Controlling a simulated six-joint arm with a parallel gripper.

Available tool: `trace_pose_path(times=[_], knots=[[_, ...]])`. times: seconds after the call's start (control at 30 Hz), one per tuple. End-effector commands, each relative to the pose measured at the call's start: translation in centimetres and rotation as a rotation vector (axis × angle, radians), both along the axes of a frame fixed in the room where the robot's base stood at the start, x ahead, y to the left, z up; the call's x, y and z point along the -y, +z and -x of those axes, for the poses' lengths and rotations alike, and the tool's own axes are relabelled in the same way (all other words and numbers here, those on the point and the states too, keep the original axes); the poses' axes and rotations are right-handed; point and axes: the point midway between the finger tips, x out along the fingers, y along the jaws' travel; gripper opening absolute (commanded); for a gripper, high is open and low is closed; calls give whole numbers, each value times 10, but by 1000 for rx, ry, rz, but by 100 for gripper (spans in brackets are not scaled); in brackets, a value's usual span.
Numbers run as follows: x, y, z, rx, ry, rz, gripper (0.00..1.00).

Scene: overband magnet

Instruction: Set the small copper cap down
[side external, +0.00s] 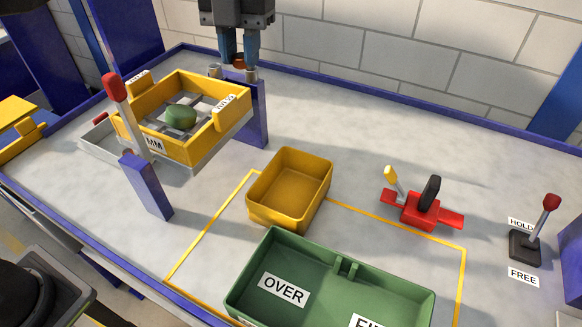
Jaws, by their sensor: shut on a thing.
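My gripper (238,67) hangs at the top of the side external view, behind the yellow sieve box. It is shut on the small copper cap (238,61), which shows as a small copper-brown piece between the fingers. The cap is held above the table, near the top of a blue post; the exact gap cannot be told. Most of the cap is hidden by the fingers.
The yellow sieve box (185,150) with a green lump (181,116) stands left, a red-knobbed lever (120,98) beside it. An empty yellow bin (289,188), a green bin (262,262) marked OVER, a red clamp (420,211) and a HOLD/FREE lever (538,228) stand right. The back right table is clear.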

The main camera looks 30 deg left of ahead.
Motion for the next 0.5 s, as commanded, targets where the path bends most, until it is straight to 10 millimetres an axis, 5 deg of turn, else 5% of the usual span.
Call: trace_pose_path(times=[0.3, 0.5], knots=[[75, -5, 24, -1, -233, 0, 4], [84, -24, 29, -6, -265, -3, 4]])
